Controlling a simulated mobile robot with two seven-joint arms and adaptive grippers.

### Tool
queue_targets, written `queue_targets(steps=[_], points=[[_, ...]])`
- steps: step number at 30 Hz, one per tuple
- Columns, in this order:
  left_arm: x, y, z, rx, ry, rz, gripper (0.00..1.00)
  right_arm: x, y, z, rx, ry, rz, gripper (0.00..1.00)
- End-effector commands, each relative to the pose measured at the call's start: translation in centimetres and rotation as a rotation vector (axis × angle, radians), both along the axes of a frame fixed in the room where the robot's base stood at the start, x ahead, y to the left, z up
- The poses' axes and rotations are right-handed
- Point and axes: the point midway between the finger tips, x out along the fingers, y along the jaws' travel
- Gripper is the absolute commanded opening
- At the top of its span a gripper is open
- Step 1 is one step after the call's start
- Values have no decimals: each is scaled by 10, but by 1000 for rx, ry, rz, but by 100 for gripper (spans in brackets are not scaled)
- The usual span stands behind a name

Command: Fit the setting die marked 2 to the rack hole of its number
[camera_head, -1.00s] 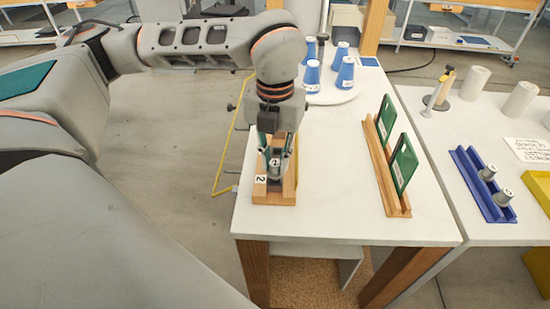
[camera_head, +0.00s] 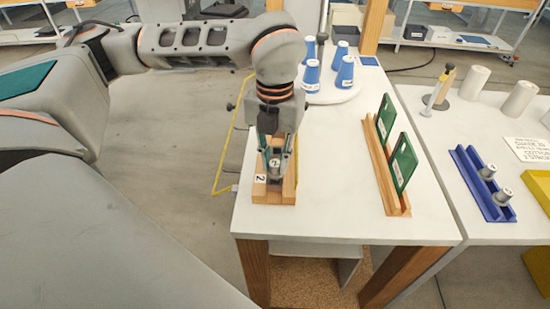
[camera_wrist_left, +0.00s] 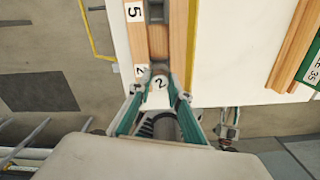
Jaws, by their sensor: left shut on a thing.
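The wooden rack (camera_head: 285,199) lies near the front left of the white table, with a label 2 at its near end. In the left wrist view the rack (camera_wrist_left: 174,40) also shows a label 5 farther along and dark holes. The grey metal setting die marked 2 (camera_head: 276,163) is between the fingers of my left gripper (camera_head: 277,156), which is shut on it. The die is over the near end of the rack, beside the label 2; its number shows in the left wrist view (camera_wrist_left: 159,83). Its lower end is hidden, so I cannot tell whether it is in the hole. My right gripper is out of view.
A wooden holder (camera_head: 381,165) with green plates (camera_head: 403,162) stands to the right. Several blue cones (camera_head: 345,75) stand on a round white board at the back. A blue tray (camera_head: 470,180) with two grey dies is on the right table. The table middle is clear.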

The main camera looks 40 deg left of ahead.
Motion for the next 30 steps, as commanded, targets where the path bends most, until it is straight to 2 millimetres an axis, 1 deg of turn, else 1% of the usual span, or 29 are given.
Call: queue_targets(steps=[30], points=[[0,0,-19,0,1,0,0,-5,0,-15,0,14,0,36]])
